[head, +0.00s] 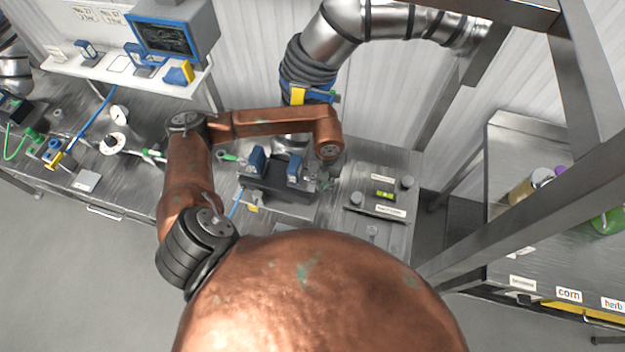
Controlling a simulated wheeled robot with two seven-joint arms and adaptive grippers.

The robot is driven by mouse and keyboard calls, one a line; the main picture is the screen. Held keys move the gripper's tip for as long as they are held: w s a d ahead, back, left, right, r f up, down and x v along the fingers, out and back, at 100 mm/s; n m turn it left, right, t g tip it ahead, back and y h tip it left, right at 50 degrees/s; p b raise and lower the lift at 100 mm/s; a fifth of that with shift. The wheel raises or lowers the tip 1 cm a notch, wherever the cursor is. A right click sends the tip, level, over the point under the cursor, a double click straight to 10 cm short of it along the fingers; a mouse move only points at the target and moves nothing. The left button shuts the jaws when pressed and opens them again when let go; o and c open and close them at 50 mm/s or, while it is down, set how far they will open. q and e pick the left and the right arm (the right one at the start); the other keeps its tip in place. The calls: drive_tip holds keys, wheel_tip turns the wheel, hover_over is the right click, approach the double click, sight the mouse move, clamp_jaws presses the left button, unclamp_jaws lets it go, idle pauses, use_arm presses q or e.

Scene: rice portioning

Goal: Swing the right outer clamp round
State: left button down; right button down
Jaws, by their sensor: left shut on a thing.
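A dark fixture (272,186) with two upright blue blocks, a left one (256,160) and a right one (294,169), stands on the metal bench. A green handle (228,156) shows at its left side. My left arm bends over the bench from the left. My left gripper (327,183) points down at the fixture's right side, small and mostly hidden under the wrist. It is shut on the right outer clamp, of which only a little green and dark metal shows. My right gripper is not in view.
A plate with knobs and a small yellow-green level (386,195) lies right of the fixture. A large metal duct (345,20) comes down behind it. A shelf with a monitor (175,38) is at upper left. A frame post and labelled cart (530,255) stand at right.

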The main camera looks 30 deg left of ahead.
use_arm(q)
drive_tip(key=shift+f, duration=0.1)
wheel_tip(320, 180, up, 7)
drive_tip(key=p, duration=0.3)
drive_tip(key=shift+s+d, duration=0.15)
drive_tip(key=shift+s, duration=0.1)
idle(0.4)
drive_tip(key=shift+s, duration=0.1)
